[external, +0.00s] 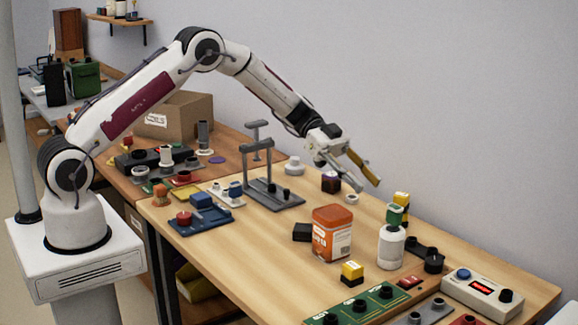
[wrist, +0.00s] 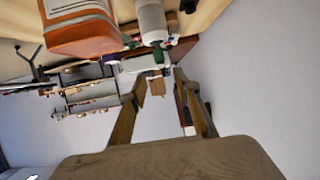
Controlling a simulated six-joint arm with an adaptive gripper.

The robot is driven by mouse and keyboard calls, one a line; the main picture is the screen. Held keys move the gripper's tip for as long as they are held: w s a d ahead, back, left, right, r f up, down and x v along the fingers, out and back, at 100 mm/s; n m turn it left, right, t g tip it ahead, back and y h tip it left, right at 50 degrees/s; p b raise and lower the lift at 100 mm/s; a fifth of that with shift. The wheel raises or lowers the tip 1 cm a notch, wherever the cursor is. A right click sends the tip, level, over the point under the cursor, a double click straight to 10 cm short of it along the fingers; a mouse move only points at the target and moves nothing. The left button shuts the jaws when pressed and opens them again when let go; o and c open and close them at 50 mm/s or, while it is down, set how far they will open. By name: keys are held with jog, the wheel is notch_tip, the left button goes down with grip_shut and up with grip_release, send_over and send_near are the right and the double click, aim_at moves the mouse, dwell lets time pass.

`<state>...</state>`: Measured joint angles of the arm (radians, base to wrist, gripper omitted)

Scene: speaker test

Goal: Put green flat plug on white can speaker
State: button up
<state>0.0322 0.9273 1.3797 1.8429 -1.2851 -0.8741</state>
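The white can speaker (external: 391,247) stands upright on the right half of the table. The green flat plug (external: 394,215) sits on its top and looks upright. In the wrist view, the white can (wrist: 151,18) appears upside down at the top, with the green plug (wrist: 158,54) at its end. My gripper (external: 367,184) is above the table, to the upper left of the can and apart from it. In the wrist view its two fingers (wrist: 160,82) are spread, with nothing visibly held. Whether the plug is fully seated is too small to tell.
An orange canister (external: 332,234) stands left of the can. A yellow-topped piece (external: 401,200) is close behind the plug. A yellow block (external: 352,272), a black block (external: 302,232) and a display box (external: 482,292) are nearby. A grey press stand (external: 272,192) stands further left.

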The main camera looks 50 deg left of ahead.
jog(key=shift+w+r, duration=0.1)
dwell(0.3)
